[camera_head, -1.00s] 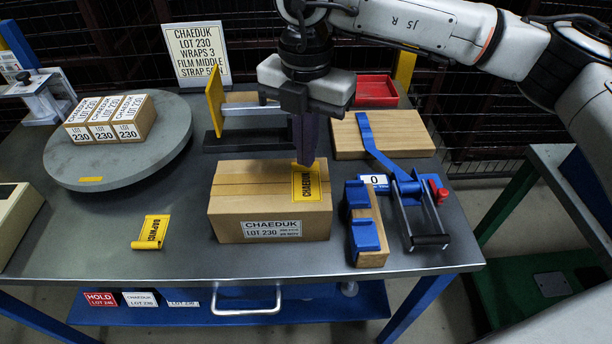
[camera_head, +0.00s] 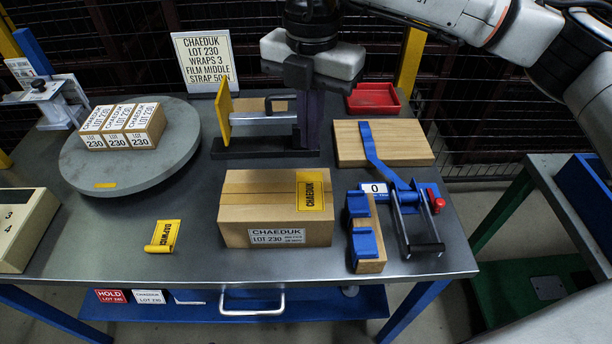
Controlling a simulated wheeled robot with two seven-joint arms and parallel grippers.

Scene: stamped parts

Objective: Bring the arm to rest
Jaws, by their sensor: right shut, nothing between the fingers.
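My right gripper (camera_head: 311,142) is shut and empty, pointing down above the back of the table (camera_head: 120,230), behind the cardboard box. Its arm comes in from the upper right. The cardboard box (camera_head: 240,215) stands at the table's front middle, with a white CHAEDUK LOT 230 label on its front and a yellow label (camera_head: 312,195) on its top right. The gripper is apart from the box. My left gripper does not show.
A round turntable (camera_head: 85,170) bears several small labelled boxes (camera_head: 125,125) at the left. A yellow-ended fixture (camera_head: 225,115) stands close by the gripper. A wooden board (camera_head: 405,145), a red tray (camera_head: 375,98), a blue-strapped tool (camera_head: 410,215) and a wooden block with blue rests (camera_head: 366,245) lie at the right.

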